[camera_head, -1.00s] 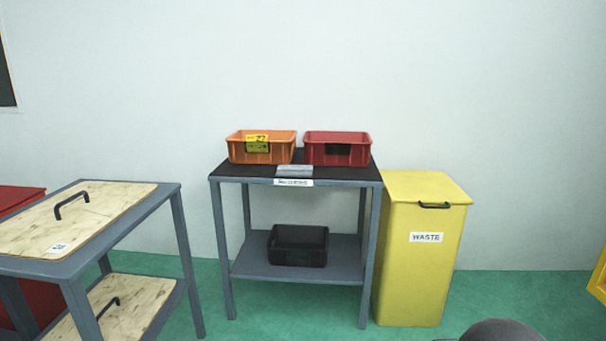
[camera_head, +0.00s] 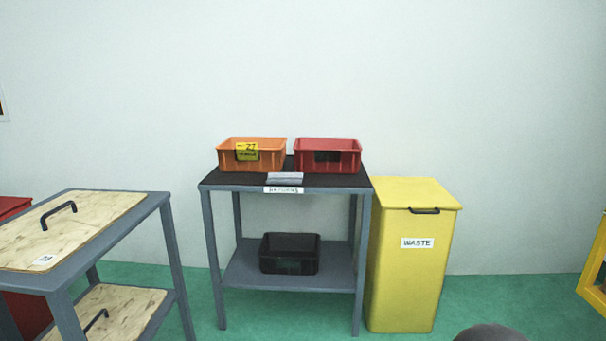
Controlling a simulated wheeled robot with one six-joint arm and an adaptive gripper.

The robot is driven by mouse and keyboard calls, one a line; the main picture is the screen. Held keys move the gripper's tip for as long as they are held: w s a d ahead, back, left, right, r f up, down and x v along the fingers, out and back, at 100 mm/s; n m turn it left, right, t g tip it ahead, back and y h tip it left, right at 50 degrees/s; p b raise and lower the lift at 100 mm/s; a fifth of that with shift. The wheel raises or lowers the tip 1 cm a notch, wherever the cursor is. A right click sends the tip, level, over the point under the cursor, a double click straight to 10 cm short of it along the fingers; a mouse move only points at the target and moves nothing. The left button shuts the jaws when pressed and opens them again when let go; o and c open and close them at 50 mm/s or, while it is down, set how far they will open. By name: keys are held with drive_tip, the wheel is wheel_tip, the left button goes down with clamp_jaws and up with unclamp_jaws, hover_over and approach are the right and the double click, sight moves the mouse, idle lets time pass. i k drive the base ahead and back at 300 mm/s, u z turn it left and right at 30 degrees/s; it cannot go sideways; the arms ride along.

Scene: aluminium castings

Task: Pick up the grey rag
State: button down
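A small folded grey rag (camera_head: 285,178) lies near the front edge of the dark-topped table (camera_head: 330,180), in front of the gap between an orange crate and a red crate. It sits just above a white label on the table's front rail. My gripper is not clearly in view. A dark rounded shape at the bottom right edge of the picture is cut off, and I cannot tell what it is.
The orange crate (camera_head: 252,156) and red crate (camera_head: 328,156) stand at the table's back. A black crate (camera_head: 290,254) is on the lower shelf. A yellow waste bin (camera_head: 412,280) stands right. A grey cart (camera_head: 150,205) with wooden boards stands left.

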sight(294, 178)
drive_tip(key=z, duration=0.2)
drive_tip(key=i, duration=1.4)
drive_tip(key=z, duration=0.05)
